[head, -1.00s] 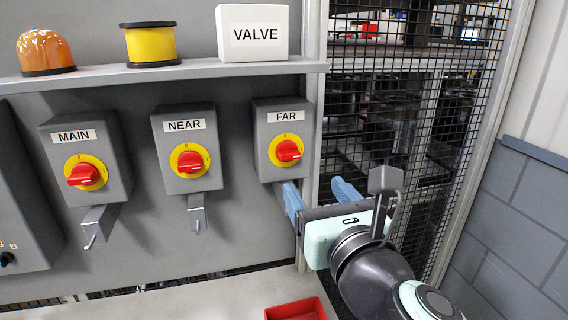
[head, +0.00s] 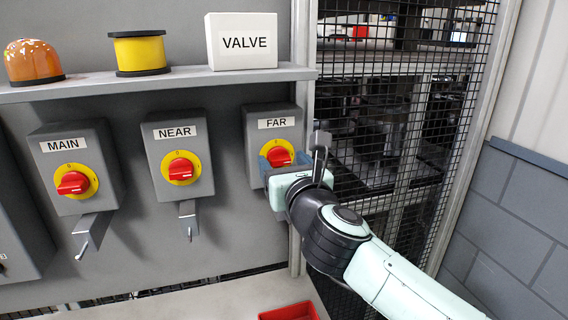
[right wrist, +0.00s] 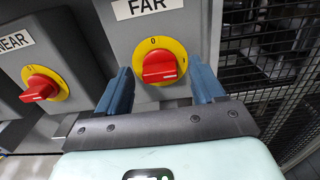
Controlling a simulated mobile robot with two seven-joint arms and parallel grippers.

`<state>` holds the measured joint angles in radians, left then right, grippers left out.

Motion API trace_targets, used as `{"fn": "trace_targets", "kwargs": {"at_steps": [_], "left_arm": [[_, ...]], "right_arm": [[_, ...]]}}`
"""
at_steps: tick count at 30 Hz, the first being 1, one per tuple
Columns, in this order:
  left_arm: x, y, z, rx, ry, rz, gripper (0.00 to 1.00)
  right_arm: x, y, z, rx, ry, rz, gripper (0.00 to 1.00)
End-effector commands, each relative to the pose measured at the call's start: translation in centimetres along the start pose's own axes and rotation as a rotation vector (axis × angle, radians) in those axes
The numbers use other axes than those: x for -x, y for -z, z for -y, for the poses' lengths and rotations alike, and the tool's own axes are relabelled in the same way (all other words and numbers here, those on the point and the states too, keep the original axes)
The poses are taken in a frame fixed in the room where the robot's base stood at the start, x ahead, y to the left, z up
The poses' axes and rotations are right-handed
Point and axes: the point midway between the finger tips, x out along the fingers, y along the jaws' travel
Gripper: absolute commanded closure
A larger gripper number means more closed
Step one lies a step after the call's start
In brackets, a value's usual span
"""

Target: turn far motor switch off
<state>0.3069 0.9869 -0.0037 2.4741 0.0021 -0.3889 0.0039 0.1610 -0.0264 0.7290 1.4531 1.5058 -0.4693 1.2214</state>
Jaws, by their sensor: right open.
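The far motor switch is a red knob (head: 279,157) on a yellow disc, on a grey box (head: 256,124) labelled FAR. My right gripper (head: 277,160) is in front of it and hides the lower part of the box. In the right wrist view, the red knob (right wrist: 160,67) shows between the two blue fingers of my right gripper (right wrist: 161,88). The fingers are open, one on each side of the knob, with gaps to it. The knob lies roughly crosswise, and a 0 mark is at the top of its disc. My left gripper is not in view.
The NEAR switch (head: 181,168) and MAIN switch (head: 73,183) are on grey boxes to the left, with metal hooks below. A shelf (head: 150,82) above holds an orange lamp, a yellow spool and a VALVE box. Wire mesh (head: 400,130) stands to the right.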

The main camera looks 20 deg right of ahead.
Motion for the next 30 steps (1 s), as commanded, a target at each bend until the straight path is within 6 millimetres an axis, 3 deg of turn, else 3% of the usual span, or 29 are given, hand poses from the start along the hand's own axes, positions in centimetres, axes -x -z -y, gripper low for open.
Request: {"fn": "trace_targets", "kwargs": {"at_steps": [3, 8, 20, 30], "left_arm": [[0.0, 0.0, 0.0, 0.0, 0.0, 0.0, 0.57], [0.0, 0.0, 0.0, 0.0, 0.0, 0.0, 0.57], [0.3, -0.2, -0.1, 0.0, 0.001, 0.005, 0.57], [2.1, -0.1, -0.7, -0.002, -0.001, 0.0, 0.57]], "right_arm": [[0.0, 0.0, 0.0, 0.0, 0.0, 0.0, 0.35], [0.0, 0.0, 0.0, 0.0, 0.0, 0.0, 0.87], [0.1, -0.1, -0.1, 0.054, -0.002, -0.001, 0.88], [0.1, -0.3, -0.2, 0.301, -0.001, 0.001, 0.88]]}}
